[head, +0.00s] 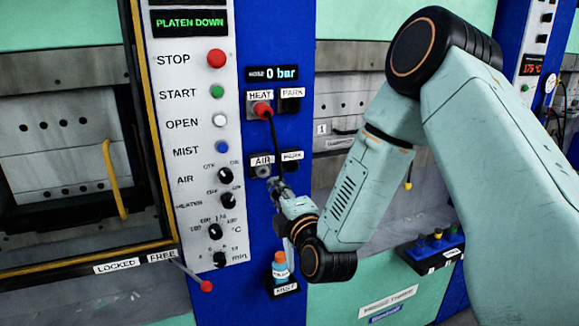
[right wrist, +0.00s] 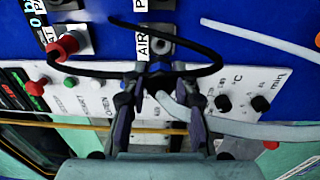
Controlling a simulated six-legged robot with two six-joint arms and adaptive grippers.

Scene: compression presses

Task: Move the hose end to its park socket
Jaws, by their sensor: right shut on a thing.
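My right gripper (head: 276,184) is in front of the blue column, just below and right of the AIR socket (head: 263,172). In the right wrist view the gripper (right wrist: 160,90) is shut on the hose end, which is mostly hidden between the fingers. A pale grey hose (right wrist: 185,117) runs from there to the right. The AIR socket (right wrist: 160,48) shows a bare metal ring just beyond the fingertips; the exact gap is unclear. The park socket (head: 291,165) beside it is dark and looks empty. My left gripper is not in view.
A red plug (head: 262,109) sits in the HEAT socket, and its black cable (right wrist: 110,70) loops close across my fingers. The button panel (head: 200,120) is at left. An orange-topped spray bottle (head: 280,264) stands below. A red-knobbed lever (head: 206,286) sticks out at lower left.

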